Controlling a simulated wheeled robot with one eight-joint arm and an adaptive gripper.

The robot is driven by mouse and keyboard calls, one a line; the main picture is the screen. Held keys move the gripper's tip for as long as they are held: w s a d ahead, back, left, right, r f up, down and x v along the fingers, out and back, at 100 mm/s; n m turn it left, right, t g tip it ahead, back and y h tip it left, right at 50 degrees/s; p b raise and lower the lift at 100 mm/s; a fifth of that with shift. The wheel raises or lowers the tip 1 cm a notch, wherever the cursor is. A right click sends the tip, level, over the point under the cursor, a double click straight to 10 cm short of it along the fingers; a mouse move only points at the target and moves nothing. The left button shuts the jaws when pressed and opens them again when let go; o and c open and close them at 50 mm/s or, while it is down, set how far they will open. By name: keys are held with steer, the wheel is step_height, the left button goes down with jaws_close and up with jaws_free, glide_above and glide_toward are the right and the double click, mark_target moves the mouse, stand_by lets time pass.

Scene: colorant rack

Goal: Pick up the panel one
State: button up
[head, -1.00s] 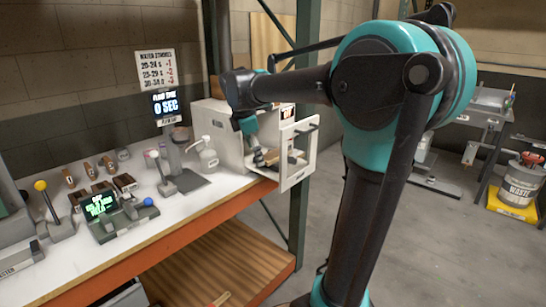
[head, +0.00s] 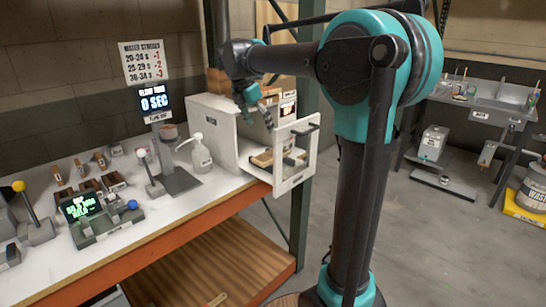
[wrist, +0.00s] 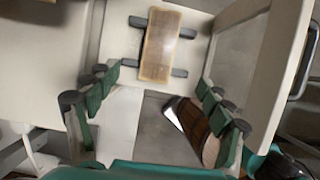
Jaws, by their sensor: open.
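A light brown wooden panel (wrist: 160,45), probably panel one, lies on two dark rests inside a white open box (head: 222,130); the panel also shows in the head view (head: 262,158). My gripper (wrist: 156,88) is open and empty, its green fingers spread wide. In the wrist view the panel appears ahead of the fingertips, between their lines, apart from them. In the head view my gripper (head: 268,118) is above the box's opening. No number on the panel can be read.
A brown wooden piece with a rounded end (wrist: 195,128) appears near the right finger. The box's white front plate with a handle (head: 295,153) stands at the bench's right end.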

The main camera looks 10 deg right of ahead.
mark_target(271, 154)
steer(key=x, duration=1.3)
steer(key=shift+s+f, duration=0.1)
steer(key=shift+f, duration=0.15)
steer(key=c, duration=1.3)
